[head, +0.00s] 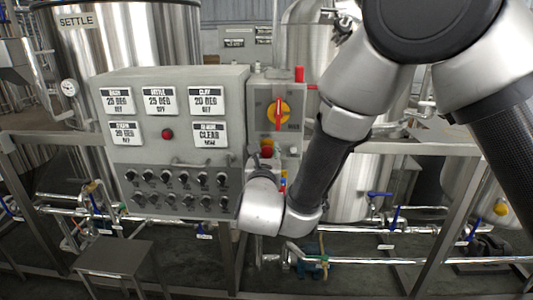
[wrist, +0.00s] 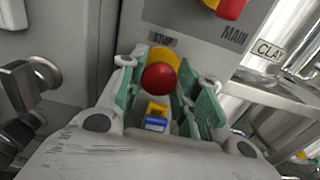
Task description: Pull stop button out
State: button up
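The stop button (wrist: 159,78) is a round red knob on a yellow base, below a label that reads STOP on a grey panel. In the head view the stop button (head: 267,152) shows just above my wrist, under the yellow and red main switch. My gripper (wrist: 162,85) is open, with a green-padded finger on each side of the knob. I see no clear contact between pads and knob. In the head view my wrist hides most of the fingers. How far the knob stands out is hard to tell.
The main switch (head: 279,114) sits above the button. A grey control box (head: 175,120) with several displays and dark knobs stands to the left. A small yellow and blue part (wrist: 157,116) sits below the button, between the fingers. A metal rail (wrist: 275,88) runs at the right.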

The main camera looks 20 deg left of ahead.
jog(key=o, duration=0.5)
jog(key=shift+s, duration=0.1)
jog(key=v, duration=1.2)
